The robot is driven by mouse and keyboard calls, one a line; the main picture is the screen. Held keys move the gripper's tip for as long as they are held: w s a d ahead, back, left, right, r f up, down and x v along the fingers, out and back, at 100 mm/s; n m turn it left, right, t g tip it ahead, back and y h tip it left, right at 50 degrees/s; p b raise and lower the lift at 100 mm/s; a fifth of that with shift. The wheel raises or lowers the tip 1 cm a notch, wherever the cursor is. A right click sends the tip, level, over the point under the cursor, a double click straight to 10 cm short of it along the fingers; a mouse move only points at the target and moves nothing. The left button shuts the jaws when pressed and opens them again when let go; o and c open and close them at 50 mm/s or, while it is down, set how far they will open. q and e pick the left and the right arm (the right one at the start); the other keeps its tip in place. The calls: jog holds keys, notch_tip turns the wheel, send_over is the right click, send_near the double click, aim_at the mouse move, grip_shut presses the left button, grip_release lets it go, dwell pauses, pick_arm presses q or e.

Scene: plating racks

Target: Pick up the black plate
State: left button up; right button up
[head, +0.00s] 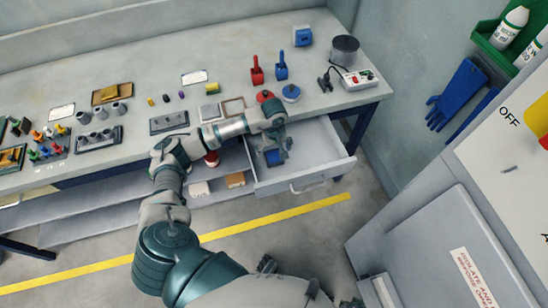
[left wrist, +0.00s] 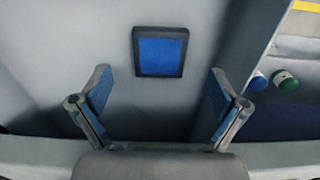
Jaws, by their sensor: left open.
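A dark-rimmed square piece with a blue face lies flat in the open drawer. It shows in the left wrist view (left wrist: 160,52) and as a small blue patch in the head view (head: 273,157). I take it to be the black plate, though only its rim looks black. My left gripper (head: 277,148) is over the drawer. In the left wrist view its two blue-padded fingers (left wrist: 158,92) are spread wide and empty, with the piece beyond and between them, not touching. My right gripper is not in view.
The open drawer (head: 320,174) sticks out below the grey bench (head: 370,92). Red and blue handled tools (head: 257,78), a grey pot (head: 344,50) and a switch box (head: 358,79) stand on the bench above. A grey cabinet (head: 440,250) stands at the right.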

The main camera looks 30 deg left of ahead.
aim_at(274, 158)
pick_arm(q)
notch_tip(274, 158, down, 5)
jog(key=shift+r, duration=0.35)
jog(key=c, duration=1.8)
